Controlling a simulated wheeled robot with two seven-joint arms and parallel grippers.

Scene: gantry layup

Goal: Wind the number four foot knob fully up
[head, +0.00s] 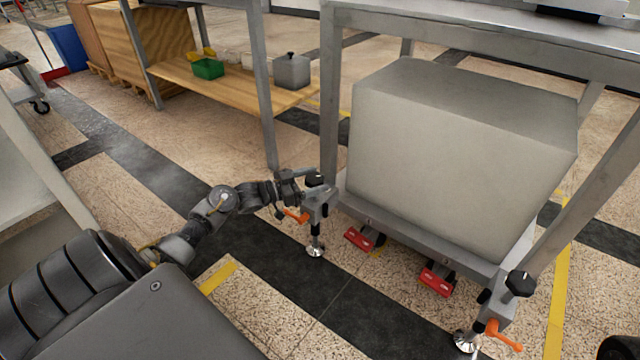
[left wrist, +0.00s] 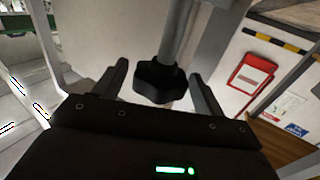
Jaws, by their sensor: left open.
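A black foot knob (head: 315,180) tops a levelling foot at the left corner of the grey wheeled base. Its orange lever (head: 296,216) and round metal foot pad (head: 315,250) show below. My left gripper (head: 303,181) is at this knob, open. In the left wrist view the black lobed knob (left wrist: 160,80) sits between the spread fingers of my left gripper (left wrist: 162,88), with visible gaps on both sides. A second black knob (head: 519,283) with an orange lever (head: 503,337) is at the right corner. I cannot read which knob is number four. My right gripper is not in view.
A large grey block (head: 455,150) stands on the base (head: 415,232), under a grey metal table frame (head: 331,100). Two red pedals (head: 359,238) (head: 437,281) stick out along the base's front edge. A wooden shelf (head: 225,90) is behind. The floor in front is clear.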

